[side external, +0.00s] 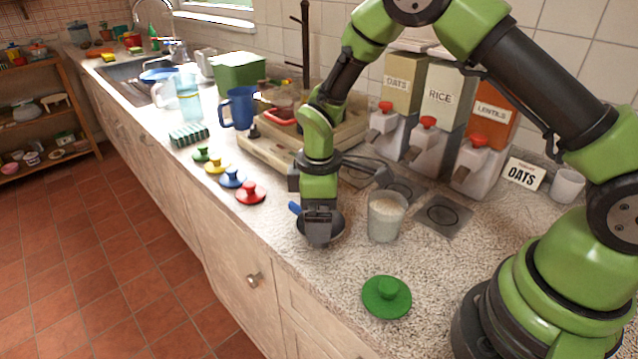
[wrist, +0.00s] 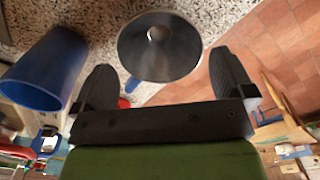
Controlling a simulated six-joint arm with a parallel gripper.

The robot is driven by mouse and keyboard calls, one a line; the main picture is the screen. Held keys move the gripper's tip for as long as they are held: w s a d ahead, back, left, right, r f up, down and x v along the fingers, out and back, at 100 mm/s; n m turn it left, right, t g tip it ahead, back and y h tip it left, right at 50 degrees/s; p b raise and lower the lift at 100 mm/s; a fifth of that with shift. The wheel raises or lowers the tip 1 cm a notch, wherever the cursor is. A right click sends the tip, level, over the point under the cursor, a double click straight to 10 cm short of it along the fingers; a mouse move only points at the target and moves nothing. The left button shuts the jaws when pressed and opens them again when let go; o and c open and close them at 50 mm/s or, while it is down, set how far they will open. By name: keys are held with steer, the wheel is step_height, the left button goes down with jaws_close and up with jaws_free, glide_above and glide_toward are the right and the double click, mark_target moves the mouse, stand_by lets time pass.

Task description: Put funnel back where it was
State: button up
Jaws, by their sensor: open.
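The dark grey funnel (side external: 332,232) is at the counter's front part, with a blue handle (side external: 294,208) sticking out to its left. In the wrist view the funnel (wrist: 182,52) shows its round mouth with a bright spot at the centre, ahead of my fingers; its blue handle (wrist: 132,85) points toward the palm. My gripper (side external: 318,240) is down at the funnel and partly hides it in the side view. In the wrist view my gripper (wrist: 163,82) is open, one finger on each side, with gaps to the funnel. I cannot tell whether the funnel rests on the counter.
A glass of pale grains (side external: 387,218) stands just right of the funnel. A green knobbed lid (side external: 387,296) lies in front; red (side external: 250,192), blue, yellow and green lids line the left edge. A blue mug (side external: 238,108) and dispensers marked oats, rice and lentils stand behind.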

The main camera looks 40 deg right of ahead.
steer(key=s+d+r+m+t+y, duration=0.1)
steer(key=s+r+m+t, duration=0.15)
steer(key=r, duration=0.75)
steer(key=s+d+r+m+t, duration=0.1)
steer(key=s+r+m, duration=0.25)
steer(key=r, duration=0.65)
steer(key=s+r+m+t, duration=0.2)
steer(key=s+m, duration=0.1)
steer(key=s, duration=0.3)
steer(key=s+r+m+t+y, duration=0.1)
steer(key=s+r+m, duration=0.2)
steer(key=s, duration=0.4)
steer(key=shift+s+d+r+m+t, duration=0.25)
steer(key=shift+s+m+t, duration=0.1)
steer(key=shift+m, duration=0.15)
